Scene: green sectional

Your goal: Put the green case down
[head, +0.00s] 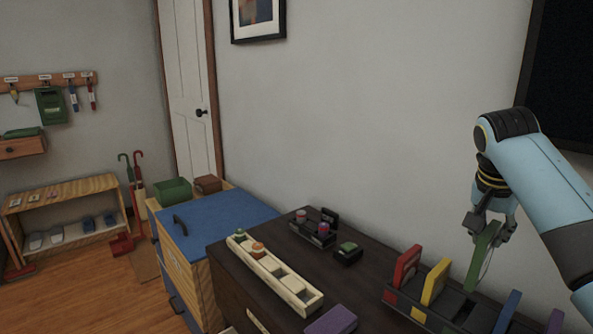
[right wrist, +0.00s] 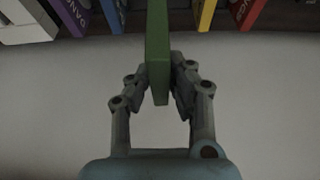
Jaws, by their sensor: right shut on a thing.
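The green case (head: 484,255) is thin and flat and is held roughly upright, a little tilted, over the dark rack (head: 447,304) on the dark cabinet top. My right gripper (head: 489,229) is shut on its upper end. In the right wrist view the green case (right wrist: 158,50) stands between both fingers of the right gripper (right wrist: 160,85). In the head view its lower end is at the rack, between the yellow case (head: 435,282) and a blue one (head: 507,312). I cannot tell whether it touches the rack. My left gripper is not in view.
A red case (head: 407,265) stands left of the yellow one, and a purple case (head: 555,321) at the right. A cream tray (head: 272,272), a small dark caddy (head: 313,231) and a purple block (head: 331,321) are on the cabinet. The wall is close behind.

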